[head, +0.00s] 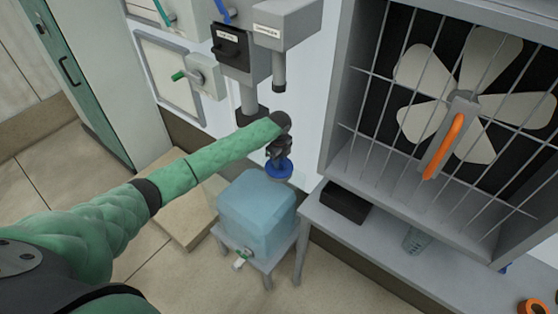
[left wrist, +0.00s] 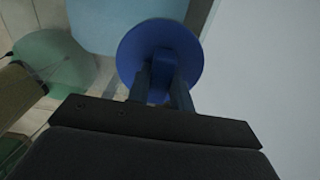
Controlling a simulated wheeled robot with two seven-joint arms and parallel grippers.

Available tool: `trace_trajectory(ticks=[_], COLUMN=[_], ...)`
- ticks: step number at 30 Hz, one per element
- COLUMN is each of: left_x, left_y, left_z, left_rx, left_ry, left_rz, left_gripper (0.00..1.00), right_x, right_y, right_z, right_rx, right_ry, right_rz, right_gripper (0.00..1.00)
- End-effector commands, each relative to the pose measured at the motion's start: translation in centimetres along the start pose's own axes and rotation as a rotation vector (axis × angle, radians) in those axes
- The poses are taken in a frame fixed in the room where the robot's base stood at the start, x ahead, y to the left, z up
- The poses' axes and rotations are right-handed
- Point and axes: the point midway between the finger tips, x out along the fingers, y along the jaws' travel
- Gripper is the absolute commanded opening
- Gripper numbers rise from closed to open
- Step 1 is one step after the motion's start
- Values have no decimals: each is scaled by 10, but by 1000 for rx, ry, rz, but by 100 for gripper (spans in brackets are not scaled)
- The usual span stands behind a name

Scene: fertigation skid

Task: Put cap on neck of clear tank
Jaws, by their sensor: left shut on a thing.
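The blue cap (head: 279,169) is a round disc with a raised grip. My left gripper (head: 277,157) is shut on that grip and holds the cap over the back right part of the clear tank (head: 256,212). The tank is a translucent light-blue box on a small grey stand. Its neck is hidden, and I cannot tell whether the cap touches it. In the left wrist view the cap (left wrist: 158,50) sits at the fingertips of the gripper (left wrist: 162,85), with part of the tank (left wrist: 115,20) beyond it. My right gripper is not in view.
A grey bench (head: 400,262) stands right of the tank, with a black box (head: 346,203) and a clear glass (head: 414,240) on it. A caged fan (head: 465,100) is above. Grey control units (head: 236,50) hang on the wall behind my arm. A tap (head: 242,258) juts from the tank's front.

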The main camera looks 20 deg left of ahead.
Motion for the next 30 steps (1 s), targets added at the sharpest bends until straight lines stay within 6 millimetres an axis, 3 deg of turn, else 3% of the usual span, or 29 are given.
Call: trace_trajectory(ticks=[2,3,6,17,19,22,30], left_x=[2,2,2,-2,-8,-20,-58], left_y=[0,0,0,0,0,-1,0], left_z=[0,0,0,0,0,0,0], left_rx=[0,0,0,0,1,1,2], left_ry=[0,0,0,0,0,0,0], left_rz=[0,0,0,-1,-1,-2,-1], left_gripper=[0,27,43,43,43,43,43], right_x=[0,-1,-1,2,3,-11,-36], right_y=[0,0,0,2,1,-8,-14], right_z=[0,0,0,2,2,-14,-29], right_rx=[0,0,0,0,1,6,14], right_ry=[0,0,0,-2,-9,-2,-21], right_rz=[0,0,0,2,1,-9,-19], right_gripper=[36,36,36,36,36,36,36])
